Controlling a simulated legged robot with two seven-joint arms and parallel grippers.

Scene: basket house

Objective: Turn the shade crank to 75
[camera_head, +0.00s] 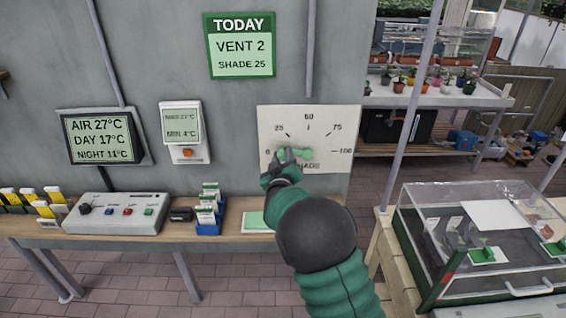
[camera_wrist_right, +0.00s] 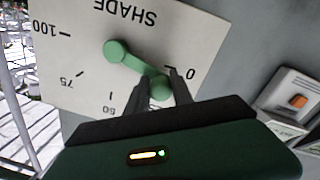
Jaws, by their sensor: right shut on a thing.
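The shade crank is a green arm on a white dial plate (camera_head: 330,115) marked 0 to 100. Its round hub (camera_head: 308,154) is at the dial's centre, and its hub end also shows in the right wrist view (camera_wrist_right: 115,50). The crank's arm reaches from the hub toward the low side of the scale, between 0 and 50. The exact reading is hidden by my fingers. My right gripper (camera_head: 285,156) is shut on the crank's knob, which shows between the dark fingers in the right wrist view (camera_wrist_right: 160,88). My left gripper is not in view.
A green sign (camera_head: 240,46) reads VENT 2, SHADE 25. A bench (camera_head: 130,238) below the dial holds a control box (camera_head: 115,213) and a blue card holder (camera_head: 208,228). A glass case (camera_head: 480,200) stands at the right. A grey post (camera_head: 410,110) rises right of the dial.

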